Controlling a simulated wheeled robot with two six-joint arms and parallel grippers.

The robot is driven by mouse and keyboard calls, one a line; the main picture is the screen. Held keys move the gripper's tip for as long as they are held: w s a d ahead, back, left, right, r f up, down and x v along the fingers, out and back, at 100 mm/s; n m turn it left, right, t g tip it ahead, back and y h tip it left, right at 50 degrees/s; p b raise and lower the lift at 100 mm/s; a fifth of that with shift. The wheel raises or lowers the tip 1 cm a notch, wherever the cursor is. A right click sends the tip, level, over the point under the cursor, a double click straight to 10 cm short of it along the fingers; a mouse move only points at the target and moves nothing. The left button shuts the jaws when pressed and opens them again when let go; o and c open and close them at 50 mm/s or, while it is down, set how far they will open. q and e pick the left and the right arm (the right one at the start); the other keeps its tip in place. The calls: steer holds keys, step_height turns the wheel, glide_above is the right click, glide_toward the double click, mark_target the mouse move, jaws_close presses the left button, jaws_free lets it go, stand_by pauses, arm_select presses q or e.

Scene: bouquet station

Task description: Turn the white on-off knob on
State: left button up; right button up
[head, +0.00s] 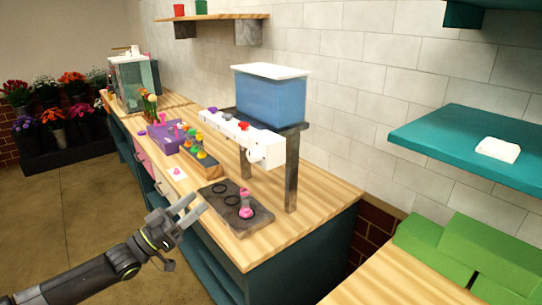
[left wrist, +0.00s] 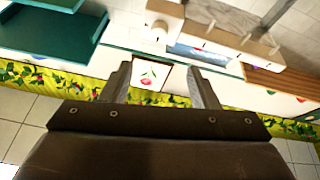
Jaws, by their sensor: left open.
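A white bar (head: 243,137) with small coloured knobs on top runs below a blue tank (head: 270,97) on the wooden counter. A small white round part (head: 252,154) shows on the bar's near end; I cannot tell whether it is the on-off knob or how it is turned. My left gripper (head: 198,203) is open and empty, in front of the counter edge and apart from the bar. In the left wrist view its two fingers stand apart (left wrist: 160,84), with a white panel with a red flower picture (left wrist: 150,77) beyond them. My right gripper is not in view.
A dark plate (head: 222,210) with a pink piece (head: 246,204) lies on the counter near the gripper. A purple box (head: 165,139) and a tray of coloured pieces (head: 200,157) stand behind it. Green blocks (head: 470,254) and a teal shelf (head: 450,145) are at right.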

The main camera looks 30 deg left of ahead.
arm_select(q)
glide_toward(250, 157)
steer(key=x, duration=0.4)
steer(key=shift+p+x, duration=0.45)
steer(key=shift+x, duration=0.4)
steer(key=shift+w+r+p, duration=0.25)
steer(key=shift+w+p, duration=0.05)
steer(key=shift+w, duration=0.05)
steer(key=shift+p+x, duration=0.45)
steer(key=shift+x, duration=0.55)
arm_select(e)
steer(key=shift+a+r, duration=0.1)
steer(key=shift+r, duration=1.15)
arm_select(q)
steer(key=shift+f, duration=0.15)
steer(key=shift+c, duration=0.3)
steer(key=c, duration=0.9)
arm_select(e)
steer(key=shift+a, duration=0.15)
